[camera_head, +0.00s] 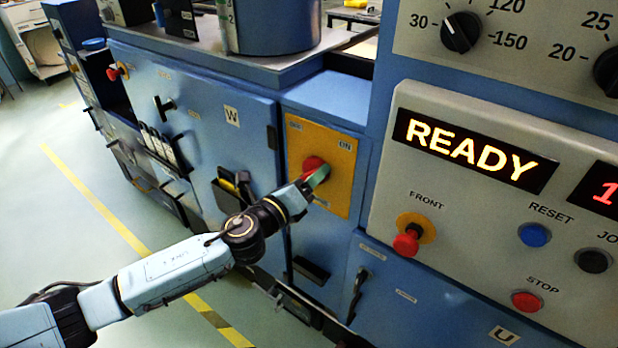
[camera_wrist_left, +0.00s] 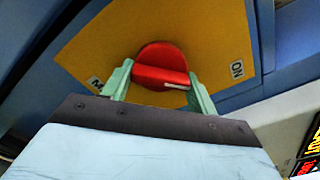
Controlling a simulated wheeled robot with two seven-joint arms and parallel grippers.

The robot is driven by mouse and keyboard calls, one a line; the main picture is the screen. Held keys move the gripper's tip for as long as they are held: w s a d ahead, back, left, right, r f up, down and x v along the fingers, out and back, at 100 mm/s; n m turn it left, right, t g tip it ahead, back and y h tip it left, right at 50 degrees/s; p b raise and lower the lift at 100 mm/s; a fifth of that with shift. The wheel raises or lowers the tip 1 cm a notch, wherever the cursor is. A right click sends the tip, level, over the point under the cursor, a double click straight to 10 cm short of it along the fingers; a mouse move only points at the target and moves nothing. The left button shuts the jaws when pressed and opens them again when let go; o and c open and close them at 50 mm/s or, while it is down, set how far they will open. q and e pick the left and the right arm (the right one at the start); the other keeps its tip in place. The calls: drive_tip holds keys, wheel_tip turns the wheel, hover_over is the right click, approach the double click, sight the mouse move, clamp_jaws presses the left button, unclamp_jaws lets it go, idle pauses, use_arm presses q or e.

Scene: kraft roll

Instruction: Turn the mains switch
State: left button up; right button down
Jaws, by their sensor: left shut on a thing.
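The mains switch is a red rotary knob (camera_head: 313,164) on a yellow plate (camera_head: 336,187) with an ON label at its upper right and another small label at upper left. In the left wrist view the red knob (camera_wrist_left: 160,62) shows large, its bar lying nearly crosswise with a white mark near its right end. The ON label (camera_wrist_left: 237,69) is to the right of the knob there. My left gripper (camera_head: 316,176) is shut on the knob, with one green finger at each end of the bar. My right gripper is not in view.
A grey control panel (camera_head: 470,213) with a lit READY display (camera_head: 474,150) and several buttons stands to the right. A red front button (camera_head: 406,243) sticks out there. Blue cabinet doors (camera_head: 200,120) with handles are at the left. The floor at far left is clear.

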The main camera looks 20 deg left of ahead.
use_arm(q)
drive_tip(key=shift+n, duration=0.3)
drive_tip(key=n, duration=0.3)
drive_tip(key=shift+n+p, duration=0.3)
drive_tip(key=n, duration=0.2)
drive_tip(key=n+p, duration=0.1)
drive_tip(key=n, duration=0.1)
drive_tip(key=shift+r+n, duration=0.2)
drive_tip(key=shift+n, duration=0.1)
drive_tip(key=n+p, duration=0.2)
drive_tip(key=n, duration=0.2)
drive_tip(key=shift+r+n, duration=0.1)
drive_tip(key=shift+n, duration=0.2)
drive_tip(key=shift+n+p, duration=1.2)
drive_tip(key=shift+n, duration=1)
drive_tip(key=o, duration=1)
